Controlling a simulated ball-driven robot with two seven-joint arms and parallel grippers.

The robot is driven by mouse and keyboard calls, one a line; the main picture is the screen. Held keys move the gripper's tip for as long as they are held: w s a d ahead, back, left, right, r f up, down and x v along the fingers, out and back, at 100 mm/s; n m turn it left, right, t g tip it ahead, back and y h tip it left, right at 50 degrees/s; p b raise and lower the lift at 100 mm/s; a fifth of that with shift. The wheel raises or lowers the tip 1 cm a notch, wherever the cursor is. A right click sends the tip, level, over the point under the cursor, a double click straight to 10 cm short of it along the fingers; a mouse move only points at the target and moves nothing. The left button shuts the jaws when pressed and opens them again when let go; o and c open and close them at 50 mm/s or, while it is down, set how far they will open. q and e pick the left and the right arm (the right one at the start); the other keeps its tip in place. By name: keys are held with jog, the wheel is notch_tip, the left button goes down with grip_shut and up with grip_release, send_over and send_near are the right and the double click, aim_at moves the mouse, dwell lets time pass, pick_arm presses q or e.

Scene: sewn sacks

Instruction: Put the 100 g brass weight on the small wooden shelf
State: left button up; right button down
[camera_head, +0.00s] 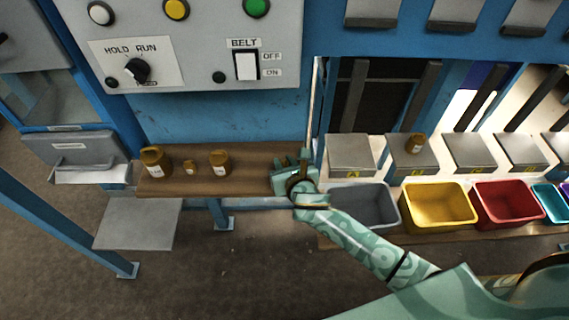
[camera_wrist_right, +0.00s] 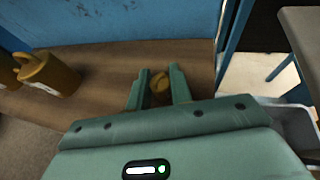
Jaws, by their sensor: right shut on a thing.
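The small wooden shelf (camera_head: 250,178) runs below the control panel. Three brass weights stand upright on it: a large one (camera_head: 153,161) at the left, a small one (camera_head: 189,168), and a middle-sized one (camera_head: 220,162). My right gripper (camera_head: 291,165) is over the shelf's right end. In the right wrist view its fingers (camera_wrist_right: 159,88) are shut on a small brass weight (camera_wrist_right: 159,82), with the shelf's wood around and beneath it. I cannot tell whether this weight touches the shelf. Its marking cannot be read. My left gripper is not in view.
Another brass weight (camera_head: 414,145) stands on a grey block at the right. Grey (camera_head: 368,225), yellow (camera_head: 438,229) and red (camera_head: 508,227) bins stand in a row right of the shelf. A blue post (camera_wrist_right: 232,35) is close to the right gripper. The shelf between gripper and standing weights is clear.

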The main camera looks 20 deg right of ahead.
jog(key=c, duration=1.7)
grip_release()
jog(key=shift+f, duration=0.15)
jog(key=o, duration=0.4)
jog(key=shift+o, duration=0.2)
jog(key=shift+r, duration=0.3)
jog(key=p+v, duration=0.3)
jog(key=v, duration=0.9)
jog(key=shift+p, duration=0.3)
jog(key=shift+f, duration=0.25)
